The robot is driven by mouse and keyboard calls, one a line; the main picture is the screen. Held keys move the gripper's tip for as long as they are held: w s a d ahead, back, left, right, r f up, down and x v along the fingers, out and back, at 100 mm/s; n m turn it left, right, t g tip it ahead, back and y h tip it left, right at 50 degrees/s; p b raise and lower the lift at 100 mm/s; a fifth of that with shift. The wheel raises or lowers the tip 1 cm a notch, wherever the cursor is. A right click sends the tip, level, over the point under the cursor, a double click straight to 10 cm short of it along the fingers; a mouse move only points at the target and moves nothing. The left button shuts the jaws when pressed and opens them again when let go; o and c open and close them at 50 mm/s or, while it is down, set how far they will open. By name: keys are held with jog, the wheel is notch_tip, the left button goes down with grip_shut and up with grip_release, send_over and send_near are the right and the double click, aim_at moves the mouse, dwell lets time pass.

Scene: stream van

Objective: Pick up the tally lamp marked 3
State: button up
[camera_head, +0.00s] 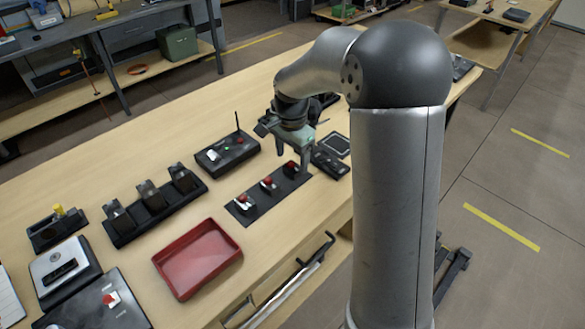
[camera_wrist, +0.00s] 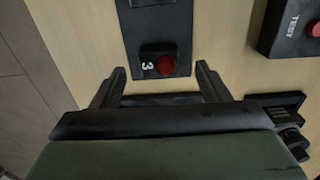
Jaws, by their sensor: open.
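The tally lamp marked 3 (camera_wrist: 166,65) has a red dome and a white 3 on its dark body. In the wrist view it sits at the end of a black strip (camera_wrist: 158,22). My gripper (camera_wrist: 162,76) is open, with one finger on each side and the lamp just beyond or between the tips; I see no contact. In the head view the strip (camera_head: 256,193) bears three red-topped lamps, and my gripper (camera_head: 302,166) is above its far right end, beside the lamp (camera_head: 291,169) there.
A black box marked TEST (camera_wrist: 293,30) is close on the right in the wrist view. In the head view, a box with an antenna (camera_head: 227,153), a black rack (camera_head: 150,212) and a red tray (camera_head: 198,260) stand around the strip. A dark device (camera_head: 329,164) lies right of my gripper.

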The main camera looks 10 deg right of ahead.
aim_at(293, 164)
jog(key=shift+d+f, duration=0.1)
jog(key=shift+f, duration=1.45)
jog(key=c, duration=1.1)
jog(key=shift+r, duration=0.1)
